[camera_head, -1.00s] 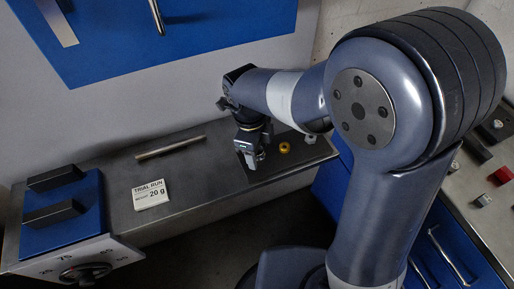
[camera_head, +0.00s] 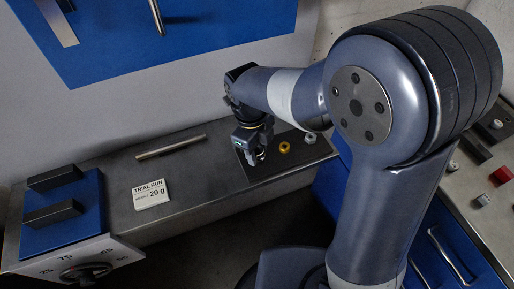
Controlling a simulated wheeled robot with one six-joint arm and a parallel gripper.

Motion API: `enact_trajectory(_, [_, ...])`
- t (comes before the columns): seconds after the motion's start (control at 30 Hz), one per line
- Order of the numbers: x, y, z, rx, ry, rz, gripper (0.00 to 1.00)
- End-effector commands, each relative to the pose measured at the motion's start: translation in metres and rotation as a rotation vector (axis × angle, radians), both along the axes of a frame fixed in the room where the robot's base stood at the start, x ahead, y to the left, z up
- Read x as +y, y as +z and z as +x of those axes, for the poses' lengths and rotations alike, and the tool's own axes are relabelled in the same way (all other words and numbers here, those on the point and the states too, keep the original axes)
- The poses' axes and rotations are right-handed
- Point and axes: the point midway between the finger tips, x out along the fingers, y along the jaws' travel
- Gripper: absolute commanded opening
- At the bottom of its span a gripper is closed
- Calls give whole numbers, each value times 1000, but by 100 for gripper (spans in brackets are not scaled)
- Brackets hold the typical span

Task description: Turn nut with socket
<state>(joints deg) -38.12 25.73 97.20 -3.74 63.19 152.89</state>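My gripper (camera_head: 256,157) points down over the left part of a dark mat (camera_head: 300,156) on the grey bench. Its fingers are small and dark here, and I cannot tell whether they are apart or hold anything. A gold ring-shaped piece (camera_head: 285,147) lies on the mat just right of my gripper, apart from it. A small silver piece (camera_head: 310,138) sits farther right on the mat. Which of these is the nut or the socket is too small to tell. My wrist hides part of the mat's far edge.
A metal rod (camera_head: 171,147) lies on the bench (camera_head: 200,180) to the left. A white card (camera_head: 151,194) reads "TRIAL RUN" and "20 g". A blue unit (camera_head: 85,220) with black blocks and a dial stands far left. Red and grey pieces lie on the right-hand bench.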

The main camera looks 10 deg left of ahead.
Motion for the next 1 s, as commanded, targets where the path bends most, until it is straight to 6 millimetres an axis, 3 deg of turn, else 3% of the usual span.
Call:
enact_trajectory(0.33, [0, 0, 0, -1, -4, 1, 10])
enact_trajectory(0.5, [0, 1, 0, 0, -140, 1, 0])
enact_trajectory(0.7, [0, 0, 0, -1, -272, 0, 0])
enact_trajectory(0.9, [0, 0, 0, 0, -276, 0, 0])
enact_trajectory(0.93, [0, 0, 0, 0, -276, 0, 38])
enact_trajectory(1.0, [0, 0, 0, 0, -276, 0, 44])
